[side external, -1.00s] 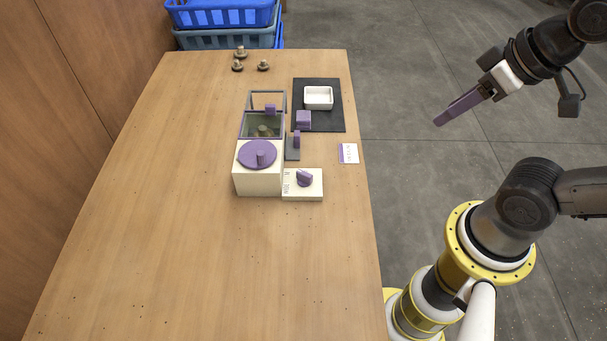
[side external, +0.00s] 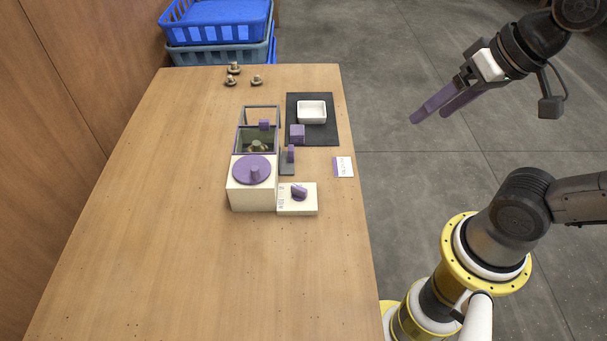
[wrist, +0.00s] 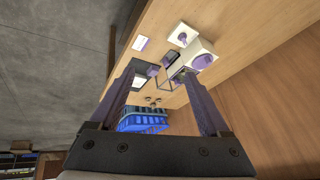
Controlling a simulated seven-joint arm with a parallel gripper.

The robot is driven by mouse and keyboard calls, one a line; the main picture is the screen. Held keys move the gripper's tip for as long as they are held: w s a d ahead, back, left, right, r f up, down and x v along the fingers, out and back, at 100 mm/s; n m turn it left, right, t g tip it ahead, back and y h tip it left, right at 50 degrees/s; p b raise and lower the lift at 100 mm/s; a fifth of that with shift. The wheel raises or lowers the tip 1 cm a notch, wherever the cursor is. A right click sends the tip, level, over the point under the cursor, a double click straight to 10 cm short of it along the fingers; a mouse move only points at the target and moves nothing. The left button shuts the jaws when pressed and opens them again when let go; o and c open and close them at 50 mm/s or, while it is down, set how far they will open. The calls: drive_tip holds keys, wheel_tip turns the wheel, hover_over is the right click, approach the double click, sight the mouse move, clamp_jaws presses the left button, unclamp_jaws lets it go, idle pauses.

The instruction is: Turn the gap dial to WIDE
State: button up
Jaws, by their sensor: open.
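The gap dial (side external: 299,191) is a purple knob on a small cream box (side external: 297,207) with dark lettering along its left edge, too small to read. The box stands at the front right corner of a larger cream machine (side external: 252,198) with a round purple disc on top. In the wrist view the dial (wrist: 183,37) is small, near the top. My gripper (side external: 432,118) is open and empty, with two long purple fingers. It hangs above the floor beyond the table's right edge, well apart from the dial. Its fingers also show in the wrist view (wrist: 160,95).
A white tray (side external: 312,118) sits on a black mat (side external: 330,138). A white card (side external: 343,167) lies at the right edge. Brown mushrooms (side external: 234,69) are at the far end. Blue crates (side external: 218,55) stand behind. The front and left of the wooden table (side external: 150,240) are clear.

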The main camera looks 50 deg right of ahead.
drive_tip(key=w+a+r+m+g+y, duration=0.1)
drive_tip(key=w+a+r+m, duration=0.1)
drive_tip(key=w+m, duration=0.3)
drive_tip(key=m+g+y, duration=0.3)
drive_tip(key=m+g, duration=0.3)
hover_over(300, 187)
drive_tip(key=w+d, duration=0.1)
drive_tip(key=d, duration=0.4)
wheel_tip(300, 187, down, 18)
drive_tip(key=x, duration=1.2)
drive_tip(key=shift+w+d+f, duration=0.1)
drive_tip(key=shift+w+f, duration=0.05)
drive_tip(key=shift+f, duration=0.1)
clamp_jaws()
drive_tip(key=shift+h, duration=0.3)
